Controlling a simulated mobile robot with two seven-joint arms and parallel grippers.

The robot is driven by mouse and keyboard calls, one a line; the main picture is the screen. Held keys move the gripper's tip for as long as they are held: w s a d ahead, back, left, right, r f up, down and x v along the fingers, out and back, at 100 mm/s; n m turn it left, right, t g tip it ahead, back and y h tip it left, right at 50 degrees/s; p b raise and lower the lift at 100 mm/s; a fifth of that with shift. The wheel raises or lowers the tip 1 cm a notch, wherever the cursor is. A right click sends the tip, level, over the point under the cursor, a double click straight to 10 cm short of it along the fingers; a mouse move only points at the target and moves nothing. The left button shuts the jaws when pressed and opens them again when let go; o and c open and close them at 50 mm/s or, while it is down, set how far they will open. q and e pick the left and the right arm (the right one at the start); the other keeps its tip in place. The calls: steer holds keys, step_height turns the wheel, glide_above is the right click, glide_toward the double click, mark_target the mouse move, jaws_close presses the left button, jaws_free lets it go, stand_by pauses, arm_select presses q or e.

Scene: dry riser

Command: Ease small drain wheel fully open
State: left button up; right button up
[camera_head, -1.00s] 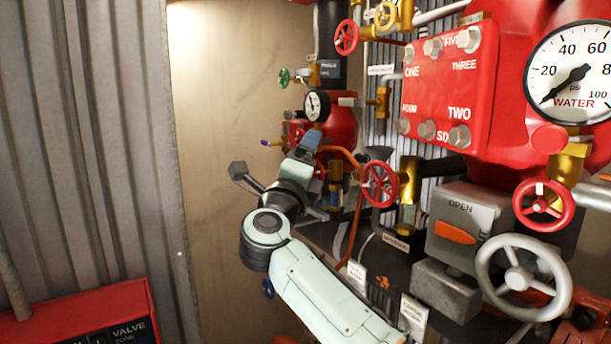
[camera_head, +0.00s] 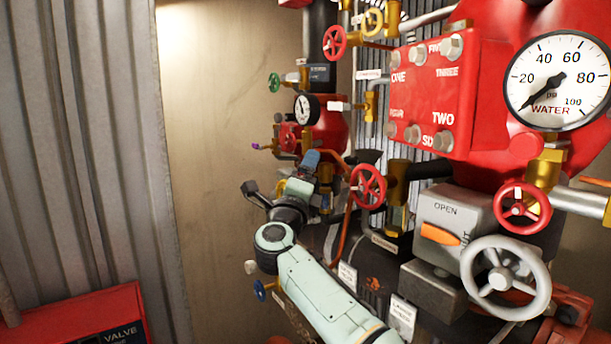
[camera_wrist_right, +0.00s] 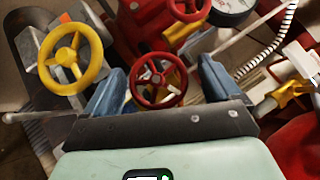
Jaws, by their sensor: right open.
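My right gripper (camera_head: 311,164) reaches in from the bottom right in the head view, pointing away among the far pipes. In the right wrist view its two blue fingers (camera_wrist_right: 161,82) are apart and empty. A small red handwheel (camera_wrist_right: 158,84) shows between them there; I cannot tell how far beyond the fingertips it is. The frames do not make clear which wheel is the drain wheel. In the head view, small red wheels (camera_head: 368,187) and a blue wheel (camera_head: 260,290) stand near my arm. My left gripper is out of view.
Above are a red numbered plate (camera_head: 432,98) and a water gauge (camera_head: 557,80). A yellow wheel (camera_wrist_right: 71,64) lies left of the fingers. A corrugated wall (camera_head: 85,150) bounds the left.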

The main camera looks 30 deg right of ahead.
steer(key=shift+w+f, duration=0.1)
steer(key=shift+w, duration=0.05)
steer(key=c, duration=1)
steer(key=shift+n+g+y, duration=1)
steer(key=shift+n+y, duration=0.8)
steer(key=shift+n, duration=0.6)
steer(key=o, duration=1)
